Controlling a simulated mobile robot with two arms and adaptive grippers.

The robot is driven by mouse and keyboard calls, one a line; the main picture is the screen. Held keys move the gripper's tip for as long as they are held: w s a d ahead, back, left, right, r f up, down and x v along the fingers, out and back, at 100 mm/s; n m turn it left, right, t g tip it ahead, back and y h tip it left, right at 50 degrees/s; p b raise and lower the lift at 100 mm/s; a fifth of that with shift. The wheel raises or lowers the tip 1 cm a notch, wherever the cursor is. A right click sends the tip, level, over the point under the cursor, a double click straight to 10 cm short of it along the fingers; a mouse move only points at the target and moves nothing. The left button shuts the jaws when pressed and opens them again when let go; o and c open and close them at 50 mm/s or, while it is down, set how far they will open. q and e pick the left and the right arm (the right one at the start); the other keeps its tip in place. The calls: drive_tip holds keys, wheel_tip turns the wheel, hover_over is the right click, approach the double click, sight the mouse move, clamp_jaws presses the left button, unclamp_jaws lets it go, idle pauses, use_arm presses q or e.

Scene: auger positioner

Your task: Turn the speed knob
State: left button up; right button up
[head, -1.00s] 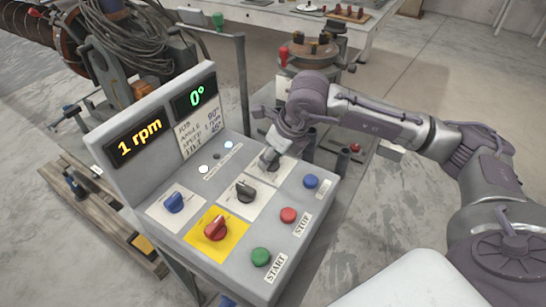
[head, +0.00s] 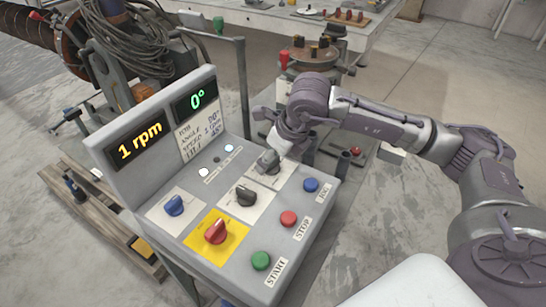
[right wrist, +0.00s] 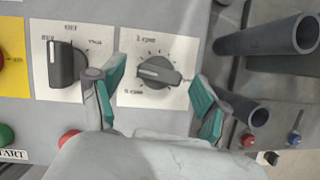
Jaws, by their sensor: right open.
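The speed knob (right wrist: 158,70) is dark grey with a white pointer line and sits on a white plate with rpm marks. In the right wrist view its pointer faces left. My right gripper (right wrist: 160,80) is open, with one teal-padded finger on each side of the knob in that picture; contact cannot be told. In the head view my right gripper (head: 278,143) hangs over the panel's far right corner and partly hides the knob. The amber display (head: 140,141) reads 1 rpm. My left gripper is not in view.
A black selector knob (head: 245,194) is beside the speed plate, with a blue knob (head: 174,205) and a red knob (head: 216,231) nearby. Green, red and blue buttons line the panel's right side. Dark tubes (right wrist: 268,38) stand just beyond the panel edge.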

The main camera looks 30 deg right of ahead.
drive_tip(key=v, duration=1.1)
drive_tip(key=shift+r, duration=0.35)
drive_tip(key=shift+s, duration=0.1)
